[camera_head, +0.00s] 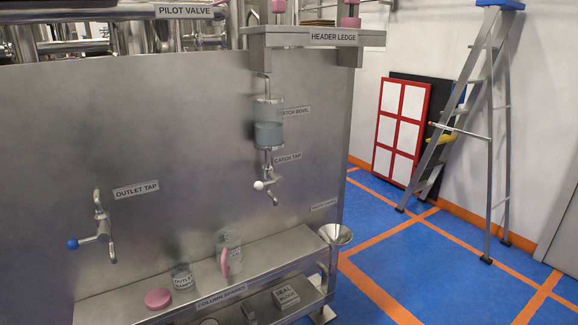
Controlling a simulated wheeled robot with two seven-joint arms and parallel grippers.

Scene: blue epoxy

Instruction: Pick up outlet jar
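The outlet jar (182,277) is a small clear glass jar with a white label that seems to read OUTLET. It stands upright on the metal shelf (283,246) at the foot of the steel panel. A round pink disc, perhaps a lid (157,298), lies on the shelf to its left. A taller clear jug (234,240) with a pink handle stands to its right, apart from it. Neither of my grippers is in view.
The outlet tap (103,229) with a blue knob juts from the panel above and left. The catch bowl (268,122) and catch tap (262,184) hang at centre. A metal funnel (336,235) stands at the shelf's right end. A lower shelf holds a labelled box (287,297).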

